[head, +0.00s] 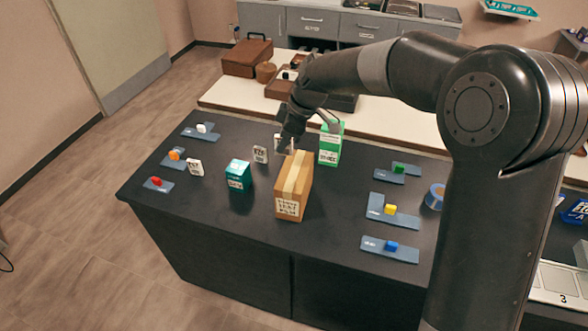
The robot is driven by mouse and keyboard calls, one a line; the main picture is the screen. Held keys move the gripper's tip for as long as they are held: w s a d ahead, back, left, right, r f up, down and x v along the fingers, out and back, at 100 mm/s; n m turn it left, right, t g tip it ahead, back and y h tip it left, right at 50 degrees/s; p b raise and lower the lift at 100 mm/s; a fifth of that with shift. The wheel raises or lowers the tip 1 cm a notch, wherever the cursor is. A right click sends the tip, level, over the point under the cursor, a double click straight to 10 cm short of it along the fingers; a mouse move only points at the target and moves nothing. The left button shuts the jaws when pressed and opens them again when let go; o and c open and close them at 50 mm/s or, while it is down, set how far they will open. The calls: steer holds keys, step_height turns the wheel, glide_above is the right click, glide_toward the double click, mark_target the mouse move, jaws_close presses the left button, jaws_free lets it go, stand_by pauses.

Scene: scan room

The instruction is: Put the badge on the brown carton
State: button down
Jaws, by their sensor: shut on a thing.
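The brown carton (292,207) stands upright on the dark table, with pale tape along its top and a printed label on its front. My gripper (287,141) is just behind and above the carton's far end, pointing down. It is shut on a small white badge with dark print (279,147), partly hidden by the fingers. I cannot tell whether the badge touches anything below. Two similar white badges stand on the table, one left of the carton (260,154) and one farther left (195,167).
A teal box (238,175) stands left of the carton and a green carton (330,145) behind it to the right. Blue-grey mats with coloured blocks lie along both sides. A blue tape roll (434,197) lies at right. The table front (240,225) is clear.

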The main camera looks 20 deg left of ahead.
steer(key=d+r+n+g, duration=0.1)
steer(key=d+r, duration=0.2)
steer(key=d, duration=0.4)
steer(key=d+r+n, duration=0.1)
steer(key=d+r, duration=0.2)
steer(key=d, duration=0.4)
glide_above(288, 170)
steer(key=d, duration=0.2)
steer(key=shift+h, duration=0.3)
steer(key=f, duration=0.6)
steer(key=shift+w+a+f, duration=0.15)
steer(key=shift+w+f, duration=0.15)
steer(key=shift+w, duration=0.05)
steer(key=shift+f, duration=2)
steer(key=shift+f, duration=0.1)
steer(key=c, duration=1.5)
jaws_free()
steer(key=shift+o, duration=0.2)
steer(key=v, duration=1.2)
